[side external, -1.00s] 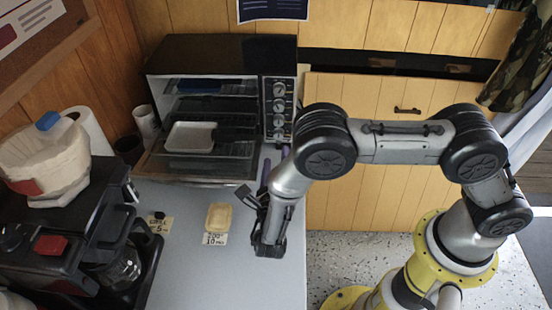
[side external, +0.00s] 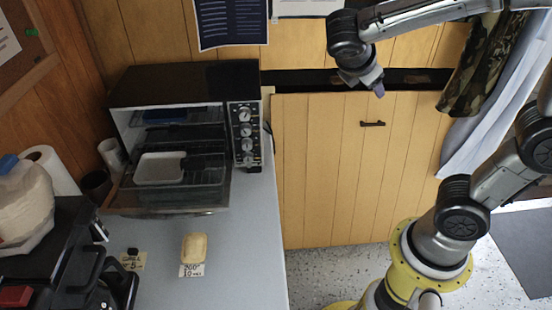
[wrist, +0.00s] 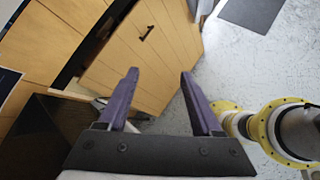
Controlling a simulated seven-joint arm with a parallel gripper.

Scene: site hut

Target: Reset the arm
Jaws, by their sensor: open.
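My gripper (wrist: 160,88) shows in the wrist view with its two purple fingers apart and nothing between them. In the side external view my gripper (side external: 376,86) is raised at the upper right, in front of the wood-panelled wall and well clear of the counter.
A toaster oven (side external: 180,85) stands open on the grey counter (side external: 240,225), with a white tray (side external: 160,169) inside. A yellowish block (side external: 194,248) lies by a label card. A black coffee machine (side external: 75,275) is at left. Floor around my base is clear.

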